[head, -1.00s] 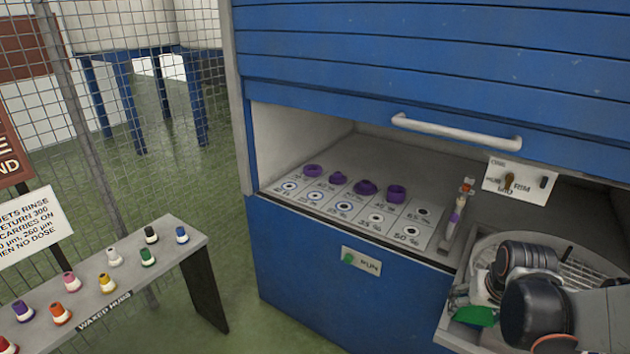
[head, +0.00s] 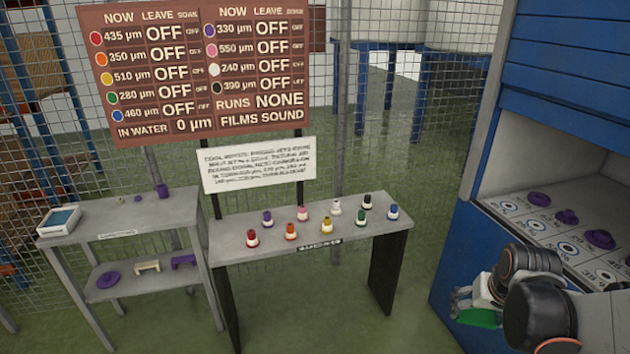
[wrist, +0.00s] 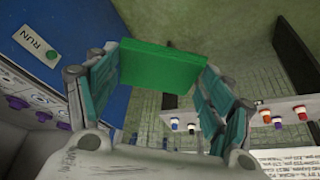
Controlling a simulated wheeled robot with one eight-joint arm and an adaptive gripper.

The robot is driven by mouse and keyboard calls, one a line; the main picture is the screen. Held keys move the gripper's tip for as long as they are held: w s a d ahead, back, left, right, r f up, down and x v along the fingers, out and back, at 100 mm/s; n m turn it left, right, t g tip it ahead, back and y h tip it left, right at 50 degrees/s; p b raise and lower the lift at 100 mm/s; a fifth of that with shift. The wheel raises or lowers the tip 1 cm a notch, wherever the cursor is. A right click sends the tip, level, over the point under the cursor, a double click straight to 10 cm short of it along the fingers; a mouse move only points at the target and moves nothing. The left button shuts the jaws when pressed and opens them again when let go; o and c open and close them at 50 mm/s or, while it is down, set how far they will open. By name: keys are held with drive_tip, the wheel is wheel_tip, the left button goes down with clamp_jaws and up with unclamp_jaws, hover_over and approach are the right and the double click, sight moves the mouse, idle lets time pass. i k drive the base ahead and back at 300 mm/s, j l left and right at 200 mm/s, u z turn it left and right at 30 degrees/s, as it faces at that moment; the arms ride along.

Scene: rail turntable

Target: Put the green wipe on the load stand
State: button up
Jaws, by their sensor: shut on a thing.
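The green wipe (wrist: 165,66) is a flat green block held between the two fingertips of my gripper (wrist: 163,72) in the wrist view. It hangs clear of any surface, above the floor beside the blue cabinet. In the head view the green wipe (head: 480,318) shows only in part, behind my arm, and my gripper (head: 466,303) is mostly hidden there. I cannot tell from any label which piece here is the load stand.
A grey stand (head: 228,252) with several coloured hubs is left of the blue cabinet (head: 455,270). Further left is a two-shelf table (head: 75,232) with a scale and purple parts. A brown board (head: 200,132) and white notice stand behind. Green floor (head: 335,325) is open in front.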

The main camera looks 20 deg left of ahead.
sight(167, 211)
drive_tip(key=i+j+u, duration=0.35)
drive_tip(key=j, duration=0.45)
drive_tip(key=i+j+u, duration=0.4)
drive_tip(key=j, duration=0.35)
drive_tip(key=i+j+u, duration=0.35)
drive_tip(key=i+j, duration=1)
drive_tip(key=i, duration=0.15)
